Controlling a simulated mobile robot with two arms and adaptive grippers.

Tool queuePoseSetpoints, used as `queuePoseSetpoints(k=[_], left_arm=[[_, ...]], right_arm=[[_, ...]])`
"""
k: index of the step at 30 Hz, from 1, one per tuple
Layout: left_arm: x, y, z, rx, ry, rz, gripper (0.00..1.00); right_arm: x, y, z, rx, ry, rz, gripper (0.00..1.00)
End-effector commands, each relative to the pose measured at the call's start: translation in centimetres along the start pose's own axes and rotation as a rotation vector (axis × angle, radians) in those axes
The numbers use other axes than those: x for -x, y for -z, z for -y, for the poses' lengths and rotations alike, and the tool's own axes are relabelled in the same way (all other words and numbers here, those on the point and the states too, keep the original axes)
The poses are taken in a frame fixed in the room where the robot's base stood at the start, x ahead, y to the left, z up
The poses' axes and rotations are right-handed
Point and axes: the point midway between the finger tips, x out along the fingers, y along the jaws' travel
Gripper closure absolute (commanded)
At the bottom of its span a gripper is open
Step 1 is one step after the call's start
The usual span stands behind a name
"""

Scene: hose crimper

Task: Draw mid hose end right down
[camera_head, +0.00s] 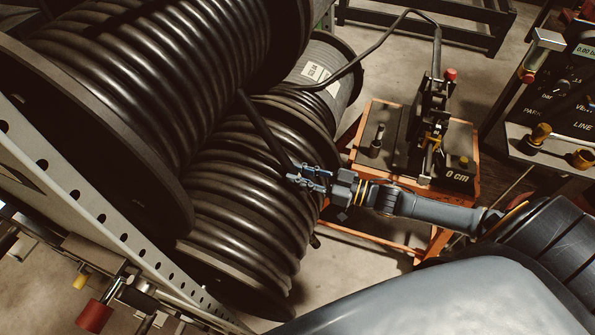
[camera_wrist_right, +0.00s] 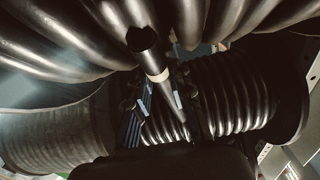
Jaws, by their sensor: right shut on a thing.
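My right gripper (camera_head: 312,180) is shut on a black hose (camera_head: 265,133) in front of the lower reel (camera_head: 235,215). The held hose slants up and left from the fingers toward the large upper reel (camera_head: 140,80). The fingers (camera_wrist_right: 145,112) are dark and partly hidden there. Where the hose leaves its reel cannot be made out. My left gripper is not in view.
Another reel (camera_head: 345,80) with a white label stands behind; a hose (camera_head: 372,50) arches from it to the crimper (camera_head: 432,115) on an orange cart (camera_head: 375,120). A perforated rack rail (camera_head: 110,215) runs at left. A control panel (camera_head: 560,85) stands at right.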

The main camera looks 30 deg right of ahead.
Motion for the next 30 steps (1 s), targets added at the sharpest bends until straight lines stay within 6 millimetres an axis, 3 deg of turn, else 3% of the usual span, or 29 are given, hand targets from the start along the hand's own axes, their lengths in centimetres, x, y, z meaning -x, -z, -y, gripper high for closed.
queuePoseSetpoints(k=[3,4,7,19,23,30], left_arm=[[0.0,0.0,0.0,0.0,0.0,0.0,1.0],[0.0,0.0,0.0,0.0,0.0,0.0,1.0],[0.0,0.0,0.0,-0.001,-0.001,0.0,1.0],[0.0,0.1,-0.1,-0.002,-0.002,-0.001,1.0],[0.0,0.1,-0.1,-0.001,-0.002,-0.001,1.0],[0.0,0.1,-0.1,-0.001,-0.002,-0.001,1.0]], right_arm=[[0.3,-0.8,0.3,-0.004,0.0,0.019,1.0],[0.3,-0.8,0.3,-0.005,0.0,0.02,0.75],[0.3,-0.8,0.3,-0.005,0.001,0.018,0.56],[0.8,-0.4,0.2,-0.004,0.001,0.011,0.56],[2.8,-0.5,0.2,-0.005,0.001,0.014,0.56],[7.8,-0.5,0.2,-0.005,0.002,0.016,0.56]])
